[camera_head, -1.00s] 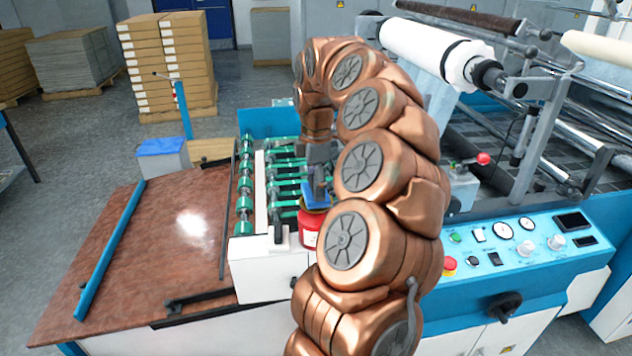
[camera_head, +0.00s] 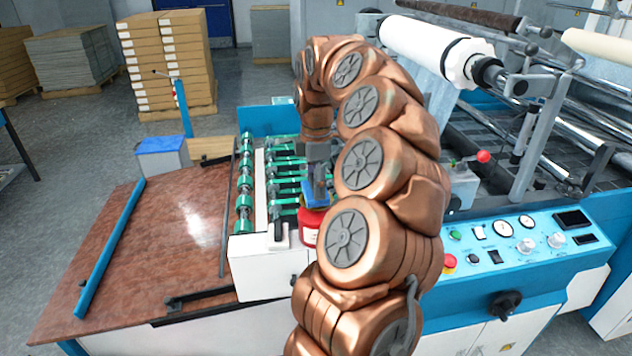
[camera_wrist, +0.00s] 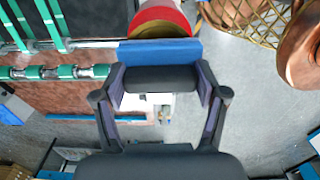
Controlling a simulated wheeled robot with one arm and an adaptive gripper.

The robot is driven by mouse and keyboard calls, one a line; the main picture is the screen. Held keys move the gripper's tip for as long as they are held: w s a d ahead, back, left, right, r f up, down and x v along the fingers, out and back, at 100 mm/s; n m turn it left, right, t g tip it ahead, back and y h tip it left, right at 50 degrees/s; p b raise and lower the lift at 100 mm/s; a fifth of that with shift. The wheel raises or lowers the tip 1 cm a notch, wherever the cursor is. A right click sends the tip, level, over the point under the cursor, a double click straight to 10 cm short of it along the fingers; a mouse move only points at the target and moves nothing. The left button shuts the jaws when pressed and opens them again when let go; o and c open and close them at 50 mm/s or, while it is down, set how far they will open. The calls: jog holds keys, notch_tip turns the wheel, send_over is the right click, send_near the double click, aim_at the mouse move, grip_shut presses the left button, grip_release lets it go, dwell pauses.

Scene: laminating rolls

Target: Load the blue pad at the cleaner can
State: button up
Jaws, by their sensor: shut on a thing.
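My gripper (camera_wrist: 160,82) is shut on the blue pad (camera_wrist: 160,52), with a dark block between the fingers behind the blue face. In the head view the blue pad (camera_head: 314,195) shows as a small patch at the top of the red cleaner can (camera_head: 311,230). The can (camera_wrist: 178,18) also shows at the top edge of the wrist view, with a red rim and a tan middle. The pad overlaps the can's near edge there; I cannot tell whether they touch. My arm hides part of the can and most of my gripper in the head view.
The can stands at the white machine edge (camera_head: 262,250) beside green rollers (camera_head: 243,200). A brown table (camera_head: 150,250) lies to the left, with a blue-topped box (camera_head: 162,155) behind it. The control panel (camera_head: 520,240) and white roll (camera_head: 430,50) are to the right.

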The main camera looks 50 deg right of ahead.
jog(key=shift+f, duration=0.45)
dwell(1.2)
jog(key=shift+r, duration=0.1)
jog(key=shift+r+p, duration=1.9)
jog(key=shift+r, duration=1.6)
jog(key=shift+f, duration=0.1)
jog(key=w+a+f+m, duration=0.3)
jog(key=w+a+f, duration=0.25)
jog(key=a, duration=0.25)
jog(key=w+a+f+m, duration=0.3)
jog(key=w+a+f, duration=0.25)
jog(key=a, duration=0.25)
jog(key=w+a+f+m, duration=0.1)
jog(key=a+f, duration=0.3)
jog(key=a, duration=0.4)
jog(key=w+a+f+m+b, duration=0.1)
jog(key=a+f+m, duration=0.3)
jog(key=a, duration=0.4)
jog(key=shift+w+a+f, duration=0.25)
jog(key=shift+w+f, duration=0.05)
jog(key=shift+f, duration=0.45)
